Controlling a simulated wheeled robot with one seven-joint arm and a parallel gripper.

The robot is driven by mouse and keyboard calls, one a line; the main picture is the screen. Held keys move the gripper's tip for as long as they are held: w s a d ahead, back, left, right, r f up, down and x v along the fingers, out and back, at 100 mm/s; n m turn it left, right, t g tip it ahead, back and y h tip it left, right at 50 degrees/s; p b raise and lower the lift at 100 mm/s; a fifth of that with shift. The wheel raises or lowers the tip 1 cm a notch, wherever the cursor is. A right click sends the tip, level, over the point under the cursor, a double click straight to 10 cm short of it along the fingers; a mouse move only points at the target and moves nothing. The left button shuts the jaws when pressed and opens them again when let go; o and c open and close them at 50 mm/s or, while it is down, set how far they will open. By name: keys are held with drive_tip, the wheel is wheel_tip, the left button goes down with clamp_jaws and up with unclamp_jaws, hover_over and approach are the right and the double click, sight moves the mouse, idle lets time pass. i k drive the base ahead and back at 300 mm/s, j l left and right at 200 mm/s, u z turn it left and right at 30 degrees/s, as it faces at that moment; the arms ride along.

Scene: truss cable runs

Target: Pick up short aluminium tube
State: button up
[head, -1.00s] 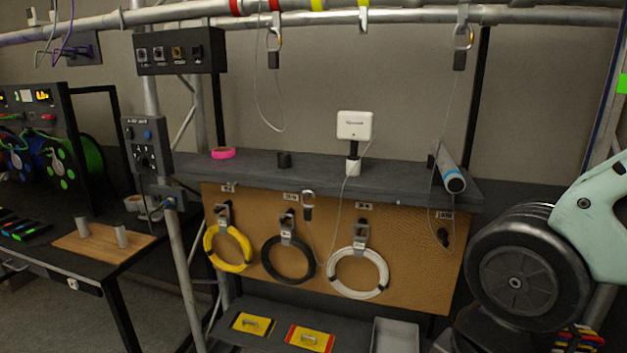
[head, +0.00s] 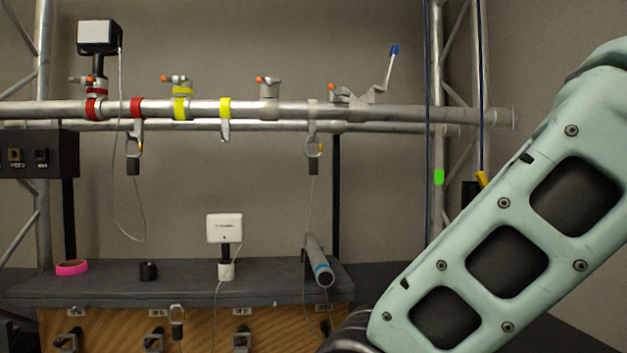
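No thing that I can surely tell as the short aluminium tube shows in the head view now. A grey cylinder with a blue band (head: 318,262) lies on the right part of the dark shelf (head: 185,287), its end facing me. I cannot tell its material. My gripper is not in view; only a pale green link of my arm shows, covering the right side of the picture.
A pink tape roll (head: 71,268), a small black cylinder (head: 148,271) and a white box device (head: 225,228) stand on the shelf. Truss pipes (head: 385,109) with clamps cross above. Hanging cables (head: 119,200) dangle in front of the wall.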

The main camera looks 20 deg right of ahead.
sight(324, 276)
drive_tip(key=i+z, duration=0.35)
drive_tip(key=i, duration=0.15)
drive_tip(key=i+j+z, duration=0.25)
drive_tip(key=i+z, duration=0.15)
drive_tip(key=i, duration=0.1)
